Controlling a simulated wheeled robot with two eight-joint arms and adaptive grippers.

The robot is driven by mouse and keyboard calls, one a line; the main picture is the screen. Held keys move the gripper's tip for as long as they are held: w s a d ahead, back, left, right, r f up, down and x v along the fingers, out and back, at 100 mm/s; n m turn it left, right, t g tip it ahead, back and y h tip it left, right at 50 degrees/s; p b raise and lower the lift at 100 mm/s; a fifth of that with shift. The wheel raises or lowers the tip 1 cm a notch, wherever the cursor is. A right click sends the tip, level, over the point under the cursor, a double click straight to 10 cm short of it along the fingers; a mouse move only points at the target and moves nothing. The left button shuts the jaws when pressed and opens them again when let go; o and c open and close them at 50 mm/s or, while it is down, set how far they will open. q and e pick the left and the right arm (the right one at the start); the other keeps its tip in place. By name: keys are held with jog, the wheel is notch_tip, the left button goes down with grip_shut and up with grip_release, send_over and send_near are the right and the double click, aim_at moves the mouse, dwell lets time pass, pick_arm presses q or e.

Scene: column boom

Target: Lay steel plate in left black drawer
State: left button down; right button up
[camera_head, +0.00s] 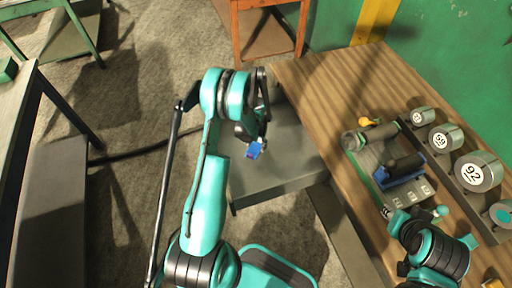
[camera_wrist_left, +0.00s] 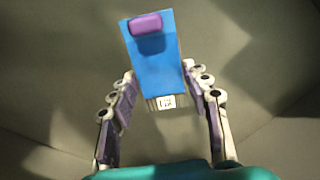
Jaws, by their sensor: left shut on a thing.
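My left gripper (camera_head: 253,146) is shut on a blue block (camera_head: 254,151) over the open dark grey drawer (camera_head: 285,172). In the left wrist view, the blue block (camera_wrist_left: 152,62) stands between the fingers of my left gripper (camera_wrist_left: 162,105). It has a purple patch at its far end and a small grey metal piece (camera_wrist_left: 166,101) with a white label at its near end. I cannot tell whether this metal piece is the steel plate. The drawer floor looks bare around the gripper. My right gripper (camera_head: 418,214) is at the lower right; its fingers are unclear.
The wooden bench (camera_head: 335,85) runs along the drawer's right side. A rack of numbered cylindrical weights (camera_head: 480,171) stands there, with a blue tool (camera_head: 400,174) and small labelled pieces beside it. An orange stool (camera_head: 270,14) stands behind. Another table (camera_head: 18,110) is at the left.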

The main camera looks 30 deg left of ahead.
pick_arm(q)
jog(key=shift+f, duration=0.65)
jog(key=shift+r, duration=0.1)
jog(key=c, duration=0.7)
grip_release()
jog(key=shift+f, duration=0.2)
jog(key=shift+c, duration=0.2)
jog(key=shift+r, duration=0.15)
